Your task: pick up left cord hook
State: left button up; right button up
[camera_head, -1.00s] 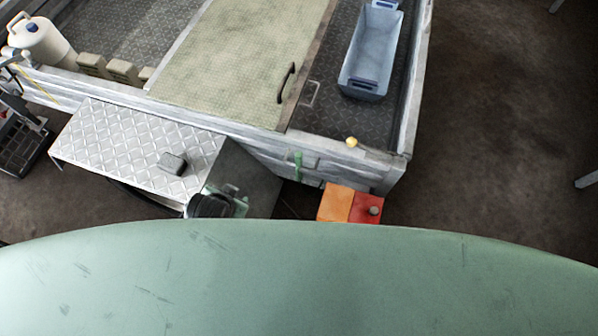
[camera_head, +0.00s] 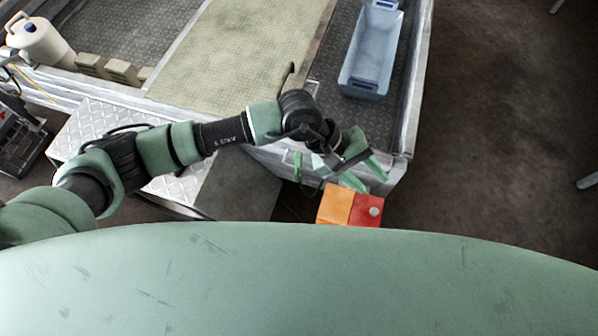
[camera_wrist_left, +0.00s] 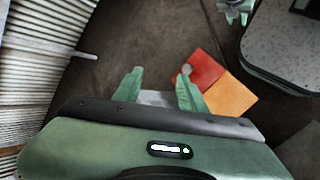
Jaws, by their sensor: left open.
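I cannot clearly pick out the left cord hook in either view. A thin black curved piece (camera_head: 291,73) stands up from the pale textured board, partly hidden behind my left arm; I cannot tell whether it is a hook or a handle. A small green piece (camera_head: 298,166) is at the trailer's near side. My left gripper (camera_head: 365,174) is open and empty over the trailer's near right corner, just above an orange and red box (camera_head: 336,204). In the left wrist view its two green fingers (camera_wrist_left: 160,80) are apart with nothing between them.
The trailer holds a pale textured board (camera_head: 240,50) and a blue bin (camera_head: 372,50). A white canister (camera_head: 40,43) stands at the far left. A diamond-plate step (camera_head: 90,125) lies under my left arm.

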aim_at(299, 159)
pick_arm(q)
jog(key=w+a+f+m+t+y, duration=0.1)
jog(key=w+a+m+y, duration=0.1)
jog(key=a, duration=0.3)
jog(key=w+a+f+m+t+y, duration=0.1)
jog(key=w+a+f+y, duration=0.1)
jog(key=w+a+y, duration=0.1)
jog(key=w+a+f+m+t+y, duration=0.1)
jog(key=w+a+f+m+y, duration=0.1)
jog(key=a, duration=0.5)
jog(key=shift+w+a+f+m+y, duration=0.15)
jog(key=shift+w+y, duration=0.1)
jog(key=shift+w, duration=0.35)
jog(key=shift+w+f+m+y, duration=0.15)
jog(key=shift+w+y, duration=0.1)
jog(key=shift+w, duration=0.3)
jog(key=shift+w+a+f, duration=0.1)
jog(key=shift+a+f, duration=0.05)
jog(key=f, duration=0.2)
jog(key=f+p, duration=0.1)
jog(key=f, duration=0.1)
jog(key=w+f, duration=0.1)
jog(key=f, duration=0.2)
jog(key=shift+p, duration=0.4)
grip_shut()
